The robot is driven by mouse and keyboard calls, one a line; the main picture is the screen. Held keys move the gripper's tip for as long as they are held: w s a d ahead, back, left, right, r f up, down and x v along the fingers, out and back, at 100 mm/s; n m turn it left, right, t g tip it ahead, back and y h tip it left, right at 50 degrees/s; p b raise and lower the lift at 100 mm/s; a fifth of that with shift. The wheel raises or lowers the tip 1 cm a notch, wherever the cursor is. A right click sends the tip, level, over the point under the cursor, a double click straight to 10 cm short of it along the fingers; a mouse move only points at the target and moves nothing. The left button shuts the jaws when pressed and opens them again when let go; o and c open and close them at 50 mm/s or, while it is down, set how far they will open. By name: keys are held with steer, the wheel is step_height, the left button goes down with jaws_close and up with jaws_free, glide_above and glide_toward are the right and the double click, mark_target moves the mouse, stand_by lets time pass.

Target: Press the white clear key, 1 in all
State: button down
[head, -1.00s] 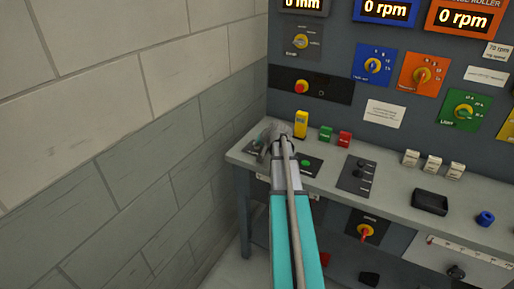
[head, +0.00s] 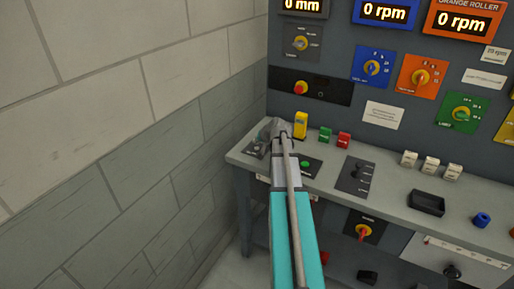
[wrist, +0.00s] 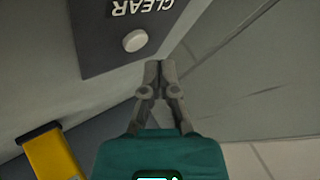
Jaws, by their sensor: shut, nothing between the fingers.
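The white clear key (wrist: 135,40) is a small round button on a dark plate (wrist: 100,30) marked CLEAR, which reads upside down in the wrist view. My gripper (wrist: 160,66) is shut and empty. In that view its fingertips appear just below and right of the key, beside the plate's edge; I see no contact with the key. In the head view my gripper (head: 272,130) is over the left end of the bench, by the dark plate (head: 256,149). The key cannot be made out there.
A yellow block (head: 300,124) stands behind my gripper and also shows in the wrist view (wrist: 52,154). A green-button plate (head: 306,166) is right of my arm. The block wall (head: 190,130) rises close on the left. Green and red blocks (head: 334,136) stand farther right.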

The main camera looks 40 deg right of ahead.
mark_target(257, 149)
steer(key=shift+r+p, duration=1.95)
steer(key=shift+r, duration=0.3)
steer(key=s+a+f+n+g+y+p, duration=0.1)
steer(key=s+a+n+g, duration=0.15)
steer(key=a, duration=0.85)
steer(key=s+a+f+n+g, duration=0.1)
steer(key=s+a+n+g, duration=0.15)
steer(key=a, duration=0.95)
steer(key=s+a+f+n+g+y+p, duration=0.1)
steer(key=s+a+n+g, duration=0.15)
steer(key=a, duration=0.85)
steer(key=s+a+n+g+h, duration=0.1)
steer(key=s+a+n, duration=0.1)
steer(key=s+a, duration=0.7)
steer(key=shift+g+h, duration=0.3)
steer(key=shift+g, duration=0.05)
steer(key=shift+f, duration=0.1)
